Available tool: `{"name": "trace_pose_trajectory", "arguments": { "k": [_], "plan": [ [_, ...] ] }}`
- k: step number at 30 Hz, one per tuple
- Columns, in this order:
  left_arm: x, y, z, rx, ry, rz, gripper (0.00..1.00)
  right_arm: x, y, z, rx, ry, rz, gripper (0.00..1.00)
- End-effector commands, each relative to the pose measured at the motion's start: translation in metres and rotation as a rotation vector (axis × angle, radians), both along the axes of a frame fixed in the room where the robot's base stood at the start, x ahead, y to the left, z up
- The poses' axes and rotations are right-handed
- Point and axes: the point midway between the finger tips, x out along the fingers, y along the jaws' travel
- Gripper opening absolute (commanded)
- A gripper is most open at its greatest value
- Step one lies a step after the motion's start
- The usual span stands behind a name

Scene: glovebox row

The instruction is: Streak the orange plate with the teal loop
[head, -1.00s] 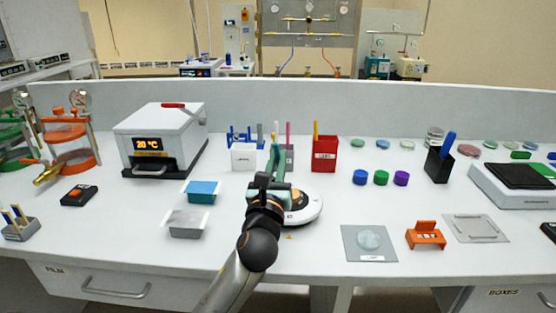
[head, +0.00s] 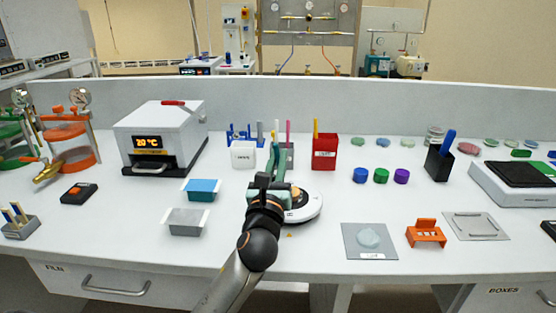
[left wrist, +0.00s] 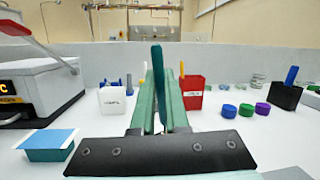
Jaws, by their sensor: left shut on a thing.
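My left gripper (head: 277,185) reaches over a round white turntable (head: 312,210) at the middle front of the bench. In the left wrist view its green fingers (left wrist: 163,105) are closed around an upright teal stick, the teal loop (left wrist: 158,82). The loop's working end is hidden. A small orange-tan patch on the turntable, probably the orange plate (head: 297,199), shows beside the gripper. The gripper hides most of it, so I cannot tell whether the loop touches it. My right gripper is not in view.
Behind the turntable stand a white labelled container (head: 244,155) and a red box (head: 324,153) with a yellow stick. A dish (head: 368,237) on a grey mat and an orange stand (head: 426,233) lie right.

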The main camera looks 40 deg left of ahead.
Motion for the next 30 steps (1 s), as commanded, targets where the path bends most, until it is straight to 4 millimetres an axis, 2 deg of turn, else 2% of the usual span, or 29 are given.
{"name": "trace_pose_trajectory", "arguments": {
  "k": [30],
  "plan": [
    [0.0045, -0.0077, -0.0005, -0.002, 0.002, -0.001, 0.00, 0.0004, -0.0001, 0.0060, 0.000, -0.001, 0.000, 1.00]
  ]
}}
